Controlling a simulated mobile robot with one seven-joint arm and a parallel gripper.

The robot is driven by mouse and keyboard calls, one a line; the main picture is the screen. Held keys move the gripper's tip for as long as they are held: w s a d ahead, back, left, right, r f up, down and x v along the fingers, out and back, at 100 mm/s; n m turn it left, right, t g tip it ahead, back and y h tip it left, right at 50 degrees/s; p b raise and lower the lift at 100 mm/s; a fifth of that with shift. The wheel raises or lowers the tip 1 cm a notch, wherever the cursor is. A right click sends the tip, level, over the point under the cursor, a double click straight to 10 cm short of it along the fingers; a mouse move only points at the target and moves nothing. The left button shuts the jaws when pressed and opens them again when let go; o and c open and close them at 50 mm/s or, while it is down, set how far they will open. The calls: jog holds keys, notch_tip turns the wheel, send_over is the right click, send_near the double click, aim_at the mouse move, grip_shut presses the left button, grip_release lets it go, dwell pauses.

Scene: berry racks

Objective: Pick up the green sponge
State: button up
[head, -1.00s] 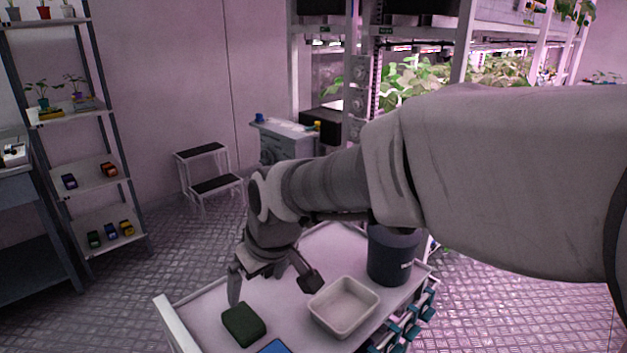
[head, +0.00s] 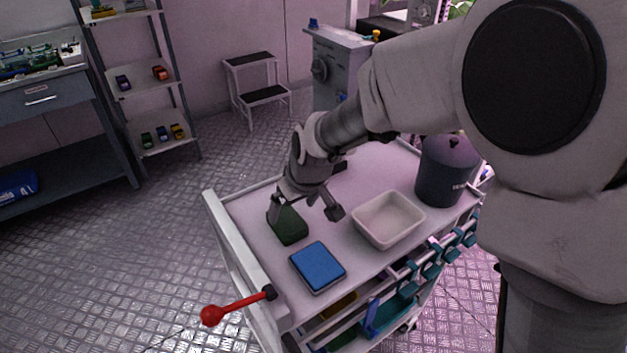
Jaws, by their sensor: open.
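The dark green sponge (head: 289,228) lies on the white top of the cart (head: 240,207), near its left end. My gripper (head: 305,209) is open and low over the cart top at the sponge. Its left finger overlaps the sponge's far left part in the picture; its right finger is to the right of the sponge, apart from it. I cannot tell whether the left finger touches the sponge. The jaws look empty.
A blue pad (head: 318,265) lies just in front of the sponge. A white tray (head: 388,220) and a dark lidded bin (head: 446,172) stand to the right. A red-knobbed lever (head: 212,315) juts from the cart's near left corner. A step stool (head: 262,92) stands behind.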

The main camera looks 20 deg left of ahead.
aim_at(288, 221)
jog(key=shift+b+x, duration=0.55)
jog(key=shift+x, duration=2.9)
jog(key=c, duration=1.3)
jog(key=shift+r+p, duration=0.55)
jog(key=shift+r, duration=1.85)
jog(key=d+r, duration=0.2)
jog(key=d, duration=0.2)
jog(key=w+d+r, duration=0.1)
jog(key=d+r, duration=0.1)
jog(key=d, duration=0.1)
jog(key=d+r, duration=0.2)
jog(key=d, duration=0.2)
jog(key=shift+w+d+r+p, duration=0.15)
jog(key=shift+w+d+p, duration=0.15)
jog(key=shift+w+p, duration=0.1)
